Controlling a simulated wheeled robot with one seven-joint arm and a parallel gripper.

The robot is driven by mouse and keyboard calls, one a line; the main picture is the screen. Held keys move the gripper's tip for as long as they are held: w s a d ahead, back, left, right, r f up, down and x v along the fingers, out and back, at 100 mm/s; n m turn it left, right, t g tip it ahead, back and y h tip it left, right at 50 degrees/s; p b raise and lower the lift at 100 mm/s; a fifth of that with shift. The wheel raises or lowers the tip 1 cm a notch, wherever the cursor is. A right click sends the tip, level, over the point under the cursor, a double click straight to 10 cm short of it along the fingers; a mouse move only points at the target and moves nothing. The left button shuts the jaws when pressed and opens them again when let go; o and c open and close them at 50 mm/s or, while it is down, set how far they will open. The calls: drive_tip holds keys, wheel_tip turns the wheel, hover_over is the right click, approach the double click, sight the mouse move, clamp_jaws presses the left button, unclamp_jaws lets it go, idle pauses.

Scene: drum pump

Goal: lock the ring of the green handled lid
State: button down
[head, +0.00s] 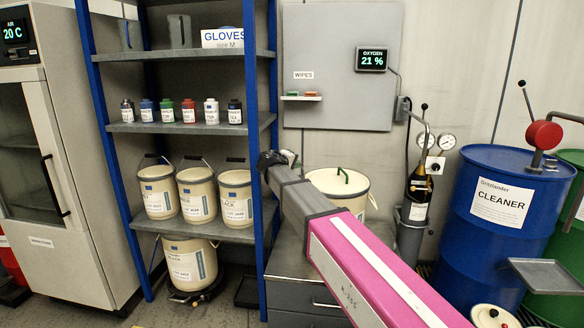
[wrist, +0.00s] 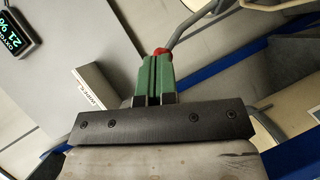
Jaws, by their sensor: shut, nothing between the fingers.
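The lid with the green handle (head: 342,176) sits on a cream drum (head: 368,198) on the grey cabinet, behind my pink arm in the head view. My arm hides the drum's left front and much of its ring. My gripper (head: 272,160) is left of this drum, close to the shelf's right blue post; its fingers are hard to make out there. In the wrist view my gripper's green fingers (wrist: 158,62) are shut and empty. A red tip (wrist: 162,51) on a curved grey bar (wrist: 200,20) shows right at the fingertips; I cannot tell whether they touch.
A shelf (head: 190,131) with small bottles and cream buckets (head: 198,197) stands left of my gripper. A blue CLEANER drum (head: 500,245) and another cream lidded container (head: 492,316) are at right.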

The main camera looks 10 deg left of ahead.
drive_tip(key=w+d+m+g+y, duration=0.1)
drive_tip(key=d+y, duration=0.1)
drive_tip(key=d, duration=0.1)
drive_tip(key=w+d+m+g+y, duration=0.1)
drive_tip(key=d+m+g+y, duration=0.1)
drive_tip(key=d+y, duration=0.1)
drive_tip(key=w+d+m+g+y, duration=0.1)
drive_tip(key=d+y, duration=0.1)
drive_tip(key=d, duration=0.1)
drive_tip(key=shift+w+m+g+y, duration=0.15)
drive_tip(key=shift+m+g+y, duration=0.15)
drive_tip(key=shift+g+y, duration=0.1)
drive_tip(key=d+f+y, duration=0.1)
drive_tip(key=w+d+f+m+g+y, duration=0.1)
drive_tip(key=shift+d+y, duration=0.15)
drive_tip(key=shift+y, duration=0.25)
drive_tip(key=shift+s, duration=0.1)
drive_tip(key=shift+r, duration=0.2)
drive_tip(key=shift+r, duration=0.6)
